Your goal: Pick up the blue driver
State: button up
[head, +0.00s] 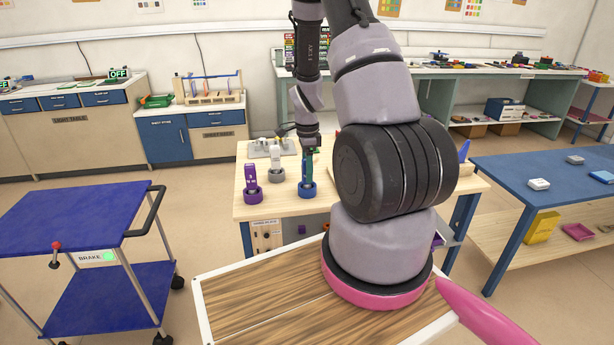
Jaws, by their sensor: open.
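The blue driver (307,187) stands upright on the wooden worktable, its round blue base near the front edge and a teal-blue shaft rising above it. My gripper (307,155) points straight down at the top of this driver. Its jaws are open, and the fingertips are too small to tell whether they are around the shaft or just above it. A grey driver (276,160) stands just to the left, and a purple driver (250,181) stands farther left, each in a round base.
The wooden worktable (270,208) has bare top around the drivers, with a grey metal plate (262,152) behind them. My arm hides its right part.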

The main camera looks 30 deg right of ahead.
jog(key=shift+f, duration=0.6)
grip_shut()
